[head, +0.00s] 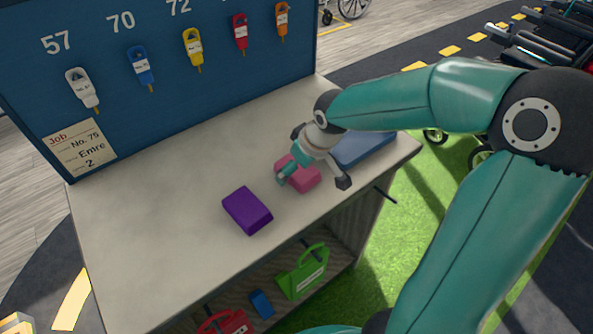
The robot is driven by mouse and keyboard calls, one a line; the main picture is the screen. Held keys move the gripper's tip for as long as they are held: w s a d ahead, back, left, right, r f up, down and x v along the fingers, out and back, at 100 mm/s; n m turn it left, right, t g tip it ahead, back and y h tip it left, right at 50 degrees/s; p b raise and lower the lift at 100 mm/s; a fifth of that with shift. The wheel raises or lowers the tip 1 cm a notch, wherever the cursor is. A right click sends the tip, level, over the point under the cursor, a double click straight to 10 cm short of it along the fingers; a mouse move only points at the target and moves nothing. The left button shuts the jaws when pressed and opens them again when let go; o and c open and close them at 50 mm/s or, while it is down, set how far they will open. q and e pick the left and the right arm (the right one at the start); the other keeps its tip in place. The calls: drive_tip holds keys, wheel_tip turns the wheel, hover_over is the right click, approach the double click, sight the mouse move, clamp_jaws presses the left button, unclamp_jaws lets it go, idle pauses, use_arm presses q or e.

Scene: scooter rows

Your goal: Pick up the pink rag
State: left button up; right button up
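The pink rag (303,176) is a folded pink block on the light worktop, towards its right front part. My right gripper (313,181) is over it, with its fingers spread apart. One finger reaches down at the rag's left side, and another dark-tipped finger is to its right. Part of the rag is hidden behind the gripper, and I cannot tell whether the fingers touch it. My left gripper is not in view.
A purple folded cloth (247,210) lies left of the rag and a blue one (362,149) lies right, partly behind my arm. A blue board (120,85) with hanging key tags stands behind. A shelf below holds a green item (303,273). The worktop's left side is clear.

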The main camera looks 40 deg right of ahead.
drive_tip(key=shift+c, duration=0.2)
drive_tip(key=c, duration=1.1)
drive_tip(key=shift+r, duration=0.1)
drive_tip(key=shift+r+p, duration=0.35)
drive_tip(key=shift+p, duration=0.2)
wheel_tip(320, 180, up, 20)
drive_tip(key=shift+f+p, duration=0.15)
drive_tip(key=shift+p, duration=0.3)
